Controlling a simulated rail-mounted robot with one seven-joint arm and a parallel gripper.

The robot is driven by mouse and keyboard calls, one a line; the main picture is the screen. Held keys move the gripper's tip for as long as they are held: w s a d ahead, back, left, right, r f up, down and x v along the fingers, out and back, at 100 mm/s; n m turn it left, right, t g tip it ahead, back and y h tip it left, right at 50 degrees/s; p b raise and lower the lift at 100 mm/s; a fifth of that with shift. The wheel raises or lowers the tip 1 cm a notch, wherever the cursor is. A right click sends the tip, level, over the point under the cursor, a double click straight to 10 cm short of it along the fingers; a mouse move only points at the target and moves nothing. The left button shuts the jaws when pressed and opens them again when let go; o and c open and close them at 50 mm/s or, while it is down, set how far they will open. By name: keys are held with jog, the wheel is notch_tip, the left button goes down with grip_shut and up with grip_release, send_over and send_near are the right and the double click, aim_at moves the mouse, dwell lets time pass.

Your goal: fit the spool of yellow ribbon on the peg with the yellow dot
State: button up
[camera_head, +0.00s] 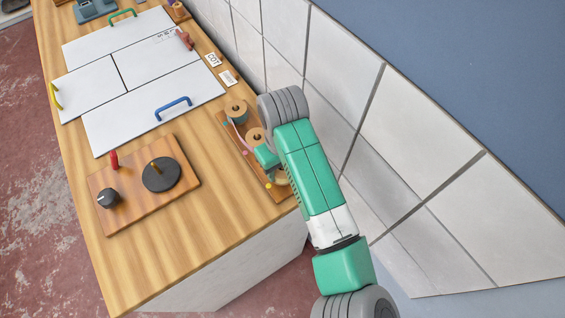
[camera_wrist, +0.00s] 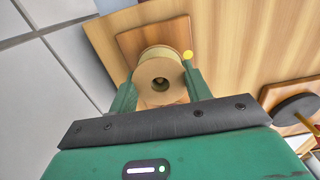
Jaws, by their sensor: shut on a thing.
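The spool of yellow ribbon shows in the wrist view (camera_wrist: 150,72) as a tan round flange with a centre hole and a pale yellow band. My gripper (camera_wrist: 155,88) is shut on it, one green finger on each side. The spool is over the near end of the wooden peg board (camera_wrist: 182,32), beside the yellow dot (camera_wrist: 188,55). Something dark shows in the hole; I cannot tell if it is the peg, or if the spool is seated. In the head view the yellow dot (camera_head: 268,185) is visible, while my arm largely hides the held spool (camera_head: 281,180).
Two other spools stand on the same board, one at the far end (camera_head: 236,107) and one in the middle (camera_head: 256,135), close to my gripper. The tiled wall (camera_head: 335,110) runs close on the right. A wooden panel with a knob and black disc (camera_head: 161,175) lies left.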

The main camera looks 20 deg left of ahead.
jog(key=o, duration=1.6)
notch_tip(320, 180, up, 9)
jog(key=p, duration=0.9)
jog(key=shift+r, duration=0.1)
